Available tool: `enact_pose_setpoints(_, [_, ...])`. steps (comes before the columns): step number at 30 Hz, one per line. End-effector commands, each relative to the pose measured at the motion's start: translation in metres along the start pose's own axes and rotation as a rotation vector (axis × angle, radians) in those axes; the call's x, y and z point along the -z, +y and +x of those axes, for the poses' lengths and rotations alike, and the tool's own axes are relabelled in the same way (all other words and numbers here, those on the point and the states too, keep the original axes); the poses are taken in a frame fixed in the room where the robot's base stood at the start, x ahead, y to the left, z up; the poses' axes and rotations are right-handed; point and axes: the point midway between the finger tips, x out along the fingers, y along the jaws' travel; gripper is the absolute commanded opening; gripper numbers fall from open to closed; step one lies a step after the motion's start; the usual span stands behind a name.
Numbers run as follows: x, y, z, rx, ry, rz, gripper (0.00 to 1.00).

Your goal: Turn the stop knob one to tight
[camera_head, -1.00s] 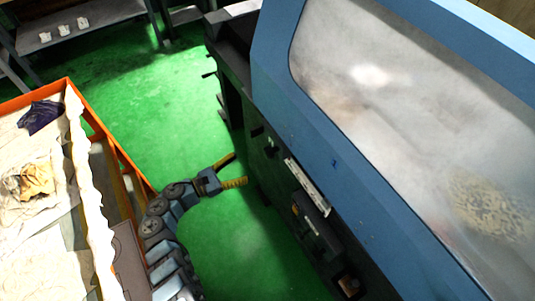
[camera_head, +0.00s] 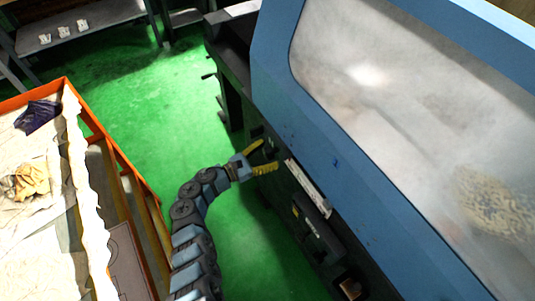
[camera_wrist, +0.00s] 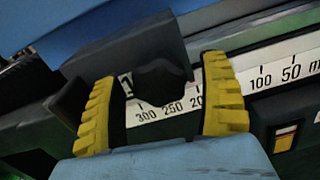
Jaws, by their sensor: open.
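The stop knob (camera_wrist: 160,80) is a dark, lobed knob in front of the white millimetre scale (camera_wrist: 285,70) on the grinder. In the wrist view it sits between the two yellow ribbed fingers of my gripper (camera_wrist: 159,105). In the head view my gripper (camera_head: 262,158) is at the front of the blue grinder (camera_head: 330,160), by the left end of the white scale strip (camera_head: 307,187). The knob is hard to make out there.
A dark block (camera_wrist: 130,47) stands behind and left of the knob. An orange-edged workbench (camera_head: 115,150) with cloths is at the left, close to my arm. A shelf (camera_head: 85,22) with small white items is at the back. Green floor lies between.

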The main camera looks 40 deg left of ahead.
Motion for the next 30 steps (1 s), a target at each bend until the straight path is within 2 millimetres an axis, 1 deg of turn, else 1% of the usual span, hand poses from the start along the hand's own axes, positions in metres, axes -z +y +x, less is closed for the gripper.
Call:
enact_pose_setpoints(3, [0.0,0.0,-0.0001,0.0,0.0,0.0,0.76])
enact_pose_setpoints(5, [-0.0001,0.0001,-0.0002,0.0,0.0,0.0,0.59])
enact_pose_setpoints(6, [-0.0001,0.0001,-0.0002,0.0,0.0,0.0,0.48])
enact_pose_setpoints(8, [-0.0001,0.0001,-0.0002,0.0,0.0,0.0,0.3])
enact_pose_setpoints(9, [-0.0001,0.0001,-0.0002,0.0,0.0,0.0,0.19])
enact_pose_setpoints(10, [-0.0001,0.0001,-0.0002,0.0,0.0,0.0,0.12])
enact_pose_setpoints(22, [0.0008,0.0001,0.0,0.0,0.0,0.033,0.12])
enact_pose_setpoints(26, [0.0013,0.0004,0.0,0.0,0.0,0.091,0.12])
enact_pose_setpoints(30, [0.0022,0.0001,0.0004,0.0,0.0,0.187,0.12])
